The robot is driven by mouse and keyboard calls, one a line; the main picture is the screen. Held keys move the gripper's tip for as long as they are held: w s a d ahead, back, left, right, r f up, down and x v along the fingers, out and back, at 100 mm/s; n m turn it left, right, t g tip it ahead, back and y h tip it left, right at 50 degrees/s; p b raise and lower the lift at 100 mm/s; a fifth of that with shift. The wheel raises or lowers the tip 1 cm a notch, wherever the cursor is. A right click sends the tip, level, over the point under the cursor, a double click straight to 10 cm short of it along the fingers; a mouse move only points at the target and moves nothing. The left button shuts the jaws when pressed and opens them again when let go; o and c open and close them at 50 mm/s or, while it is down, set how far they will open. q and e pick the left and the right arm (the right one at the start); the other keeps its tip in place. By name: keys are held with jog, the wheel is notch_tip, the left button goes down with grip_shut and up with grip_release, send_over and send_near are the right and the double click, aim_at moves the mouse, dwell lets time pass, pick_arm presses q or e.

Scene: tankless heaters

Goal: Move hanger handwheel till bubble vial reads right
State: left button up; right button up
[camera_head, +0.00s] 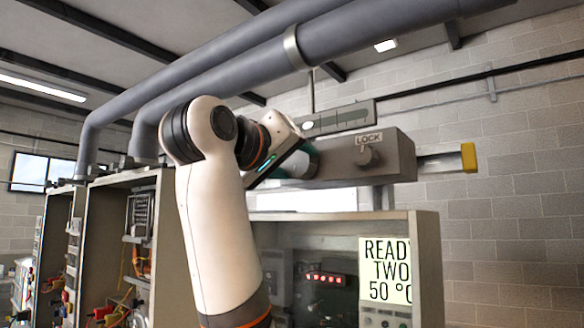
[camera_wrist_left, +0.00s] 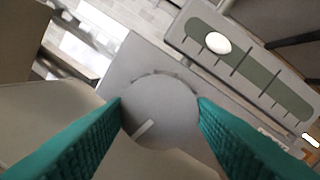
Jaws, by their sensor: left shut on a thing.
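The grey hanger handwheel (camera_wrist_left: 160,105) is a round disc with a light line near its lower edge. My left gripper (camera_wrist_left: 159,101) has its green fingers on opposite sides of the handwheel and is shut on it. My right gripper is out of view.
A knob (camera_head: 368,156) under the word LOCK is on the box. A yellow-tipped bar (camera_head: 468,157) sticks out to the right. Large grey pipes (camera_head: 350,38) run overhead. Below is a cabinet with a sign (camera_head: 386,270) reading "READY TWO 50 °C", partly cut off.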

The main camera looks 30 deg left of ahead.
pick_arm(q)
jog(key=m+b, duration=0.1)
jog(key=m, duration=0.1)
jog(key=shift+a+f+m+b, duration=0.1)
jog(key=shift+f+m+b, duration=0.1)
jog(key=shift+m+b, duration=0.2)
jog(key=m+b, duration=0.1)
jog(key=m, duration=0.1)
jog(key=shift+m+t, duration=0.3)
jog(key=shift+m, duration=0.1)
jog(key=m+b, duration=0.1)
jog(key=m, duration=0.2)
jog(key=shift+h, duration=0.4)
jog(key=m, duration=0.3)
jog(key=shift+a+r+h+b, duration=0.1)
jog(key=shift+h+b, duration=0.2)
jog(key=m, duration=0.6)
jog(key=shift+h, duration=0.3)
jog(key=m+p, duration=0.2)
jog(key=m, duration=0.2)
jog(key=shift+a+r+h, duration=0.1)
jog(key=shift+h, duration=0.2)
jog(key=shift+m+p, duration=0.45)
jog(key=shift+m, duration=0.85)
